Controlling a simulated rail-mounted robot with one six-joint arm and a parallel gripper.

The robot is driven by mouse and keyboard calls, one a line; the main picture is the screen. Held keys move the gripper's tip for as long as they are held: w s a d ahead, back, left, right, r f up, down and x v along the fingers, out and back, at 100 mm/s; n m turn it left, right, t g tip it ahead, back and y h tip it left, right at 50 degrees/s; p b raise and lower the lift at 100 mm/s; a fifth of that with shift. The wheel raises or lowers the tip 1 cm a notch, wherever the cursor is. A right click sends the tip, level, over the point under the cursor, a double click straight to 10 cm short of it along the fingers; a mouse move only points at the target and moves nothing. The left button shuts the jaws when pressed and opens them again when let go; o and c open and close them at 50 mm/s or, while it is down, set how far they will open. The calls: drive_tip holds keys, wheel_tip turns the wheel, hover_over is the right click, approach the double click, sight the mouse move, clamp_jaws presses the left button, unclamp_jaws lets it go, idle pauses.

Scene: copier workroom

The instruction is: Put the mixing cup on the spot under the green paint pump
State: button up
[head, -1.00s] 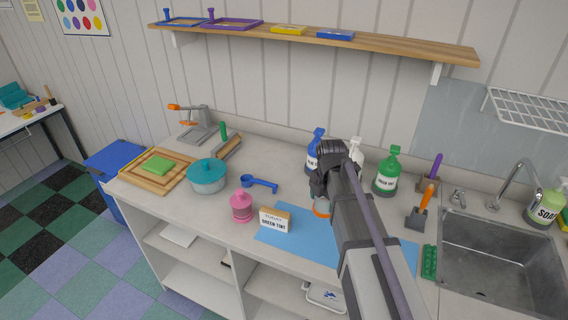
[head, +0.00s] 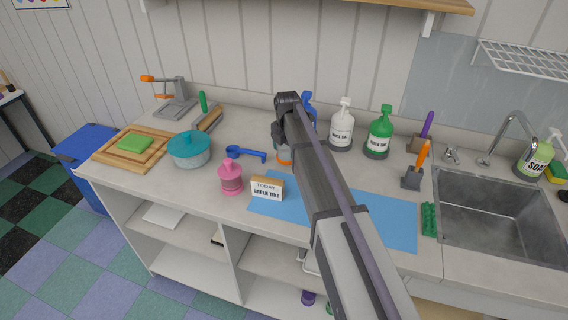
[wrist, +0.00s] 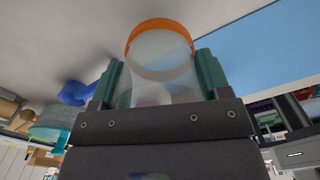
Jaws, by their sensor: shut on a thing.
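The mixing cup (wrist: 155,85) is a clear, see-through cup with an orange rim. In the wrist view it sits between the two green finger pads of my gripper (wrist: 159,71), which is shut on it. In the head view my gripper (head: 283,145) is left of the blue pump, behind the sign. Only a little of the cup's orange band (head: 285,162) shows there; my arm hides most of it. The green paint pump (head: 379,136) stands at the back of the counter, right of the white pump. I cannot make out a marked spot under its nozzle.
The white pump (head: 341,130) and partly hidden blue pump (head: 308,103) stand left of the green one. A blue mat (head: 385,218) lies in front, with a "GREEN TINT" sign (head: 267,189) at its left. A pink bottle (head: 231,178), blue scoop (head: 246,154) and sink (head: 490,215) flank it.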

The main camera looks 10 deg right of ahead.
sight(287, 156)
wheel_tip(287, 156, down, 4)
drive_tip(key=b, duration=0.3)
drive_tip(key=shift+r, duration=0.3)
drive_tip(key=shift+f, duration=0.15)
drive_tip(key=o, duration=1)
